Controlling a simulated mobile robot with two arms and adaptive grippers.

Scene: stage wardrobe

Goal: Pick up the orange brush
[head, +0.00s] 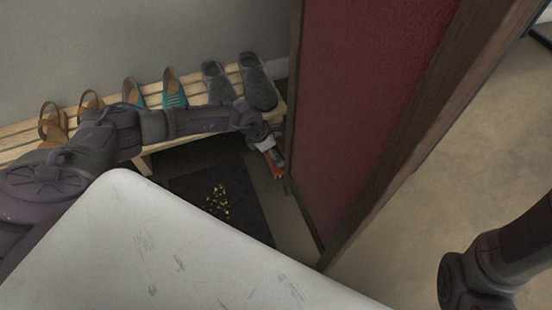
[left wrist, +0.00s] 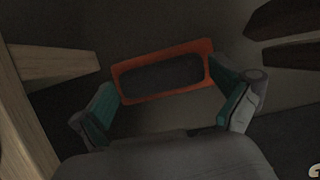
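The orange brush (left wrist: 163,97) shows in the left wrist view as an orange rectangular outline with a dark middle, lying across the space between my fingers. Its bristles cannot be made out. In the head view a small orange-red part of it (head: 277,168) shows below my left gripper (head: 268,146), beside the bench's right end. My left gripper (left wrist: 163,76) has its teal-padded fingers spread wide, one near each end of the orange outline. Whether they touch it cannot be told. My right arm shows at the lower right of the head view, but its gripper is outside the picture.
A slatted wooden bench (head: 152,158) with several shoes stands along the wall, under my left arm. A dark mat (head: 245,205) with yellow bits lies on the floor. A dark-red panel (head: 365,90) with a wooden frame stands close right. A white worn surface (head: 130,245) fills the foreground.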

